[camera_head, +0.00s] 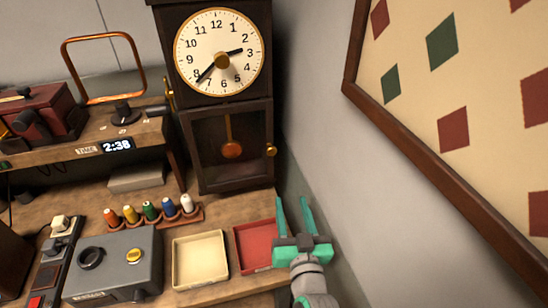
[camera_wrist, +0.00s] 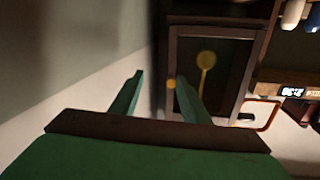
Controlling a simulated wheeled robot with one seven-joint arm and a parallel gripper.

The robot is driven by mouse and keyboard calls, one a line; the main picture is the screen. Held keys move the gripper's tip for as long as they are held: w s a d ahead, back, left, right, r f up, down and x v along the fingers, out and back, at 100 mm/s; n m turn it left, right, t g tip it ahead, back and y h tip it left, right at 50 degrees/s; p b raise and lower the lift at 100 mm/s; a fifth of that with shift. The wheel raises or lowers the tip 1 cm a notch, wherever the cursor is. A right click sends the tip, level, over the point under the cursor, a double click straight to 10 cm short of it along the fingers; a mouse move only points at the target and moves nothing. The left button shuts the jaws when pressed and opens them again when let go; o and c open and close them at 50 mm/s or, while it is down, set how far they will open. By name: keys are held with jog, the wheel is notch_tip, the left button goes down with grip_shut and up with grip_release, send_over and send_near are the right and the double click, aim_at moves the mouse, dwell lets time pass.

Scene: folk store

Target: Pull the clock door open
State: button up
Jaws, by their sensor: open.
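The dark wooden clock (camera_head: 221,85) stands against the wall at the back of the bench, with a round white dial above. Its lower glazed door (camera_head: 222,170) is shut, and a gold pendulum (camera_head: 231,149) shows behind the pane. A small brass knob (camera_head: 271,150) sits on the door's right edge. My gripper (camera_head: 293,205) is open and empty, in front of the clock, below and right of the knob, apart from it. In the wrist view the door (camera_wrist: 204,75) is upside down, and the knob (camera_wrist: 171,84) lies between the lines of my two green fingers (camera_wrist: 160,85).
A red tray (camera_head: 256,246) and a cream tray (camera_head: 199,259) lie on the bench by my gripper. A rack of thread spools (camera_head: 150,215) and a grey box (camera_head: 115,264) are further left. The wall (camera_head: 330,150) rises close on the right.

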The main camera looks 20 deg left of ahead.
aim_at(272, 153)
notch_tip(272, 153, up, 6)
jog(key=w+a+n+g+y, duration=0.1)
jog(key=w+a+n+y, duration=0.1)
jog(key=n, duration=0.1)
jog(key=x, duration=1)
jog(key=shift+w+a+r, duration=0.1)
jog(key=shift+w+a, duration=0.05)
jog(key=shift+a, duration=0.3)
grip_shut()
